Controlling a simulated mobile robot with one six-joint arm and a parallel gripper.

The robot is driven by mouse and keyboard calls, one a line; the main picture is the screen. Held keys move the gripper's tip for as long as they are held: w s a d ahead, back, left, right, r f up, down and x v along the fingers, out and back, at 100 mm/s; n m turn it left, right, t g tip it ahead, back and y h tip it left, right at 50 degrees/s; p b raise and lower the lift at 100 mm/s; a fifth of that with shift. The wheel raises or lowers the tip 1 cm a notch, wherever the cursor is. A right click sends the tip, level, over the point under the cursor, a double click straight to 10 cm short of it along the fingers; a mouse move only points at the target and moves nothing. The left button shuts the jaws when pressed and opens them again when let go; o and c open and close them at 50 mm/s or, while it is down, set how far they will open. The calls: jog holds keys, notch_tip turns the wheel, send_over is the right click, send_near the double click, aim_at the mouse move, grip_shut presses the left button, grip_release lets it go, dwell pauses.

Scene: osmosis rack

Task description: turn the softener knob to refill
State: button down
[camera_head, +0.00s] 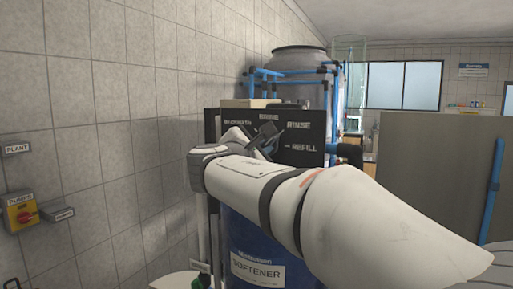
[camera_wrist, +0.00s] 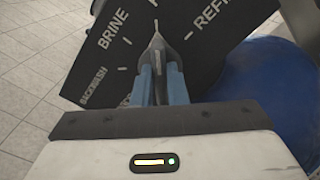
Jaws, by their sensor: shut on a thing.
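The softener's black dial panel (camera_head: 310,158) carries the words BACKWASH, BRINE, RINSE and REFILL in the head view. In the wrist view the panel (camera_wrist: 85,62) appears turned, with BACKWASH, BRINE and part of REFILL readable. My gripper (camera_wrist: 160,82) has its blue fingers shut on the dark softener knob (camera_wrist: 157,48). The knob's narrow tip points up in the wrist view, between the BRINE and REFILL marks, which is the RINSE side. In the head view my gripper (camera_head: 266,141) is at the panel, and my arm hides much of the knob and panel.
The blue softener tank (camera_head: 240,241) stands below the panel. A grey tank (camera_head: 298,62) with blue pipes (camera_head: 265,73) rises behind. A tiled wall is on the left, with a yellow-and-red switch (camera_head: 22,214). A grey partition (camera_head: 437,165) stands on the right.

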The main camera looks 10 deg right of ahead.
jog(key=shift+f+b, duration=0.2)
jog(key=shift+b, duration=0.2)
jog(key=shift+d+f+m+b, duration=0.1)
jog(key=shift+f+m+b, duration=0.05)
jog(key=shift+m+b, duration=2.45)
jog(key=shift+f+m+b, duration=0.1)
jog(key=shift+m+b, duration=1.7)
jog(key=shift+b, duration=1.55)
jog(key=shift+r, duration=0.1)
jog(key=c, duration=1.4)
grip_release()
jog(key=shift+r, duration=0.15)
jog(key=shift+c, duration=0.2)
jog(key=shift+s, duration=0.1)
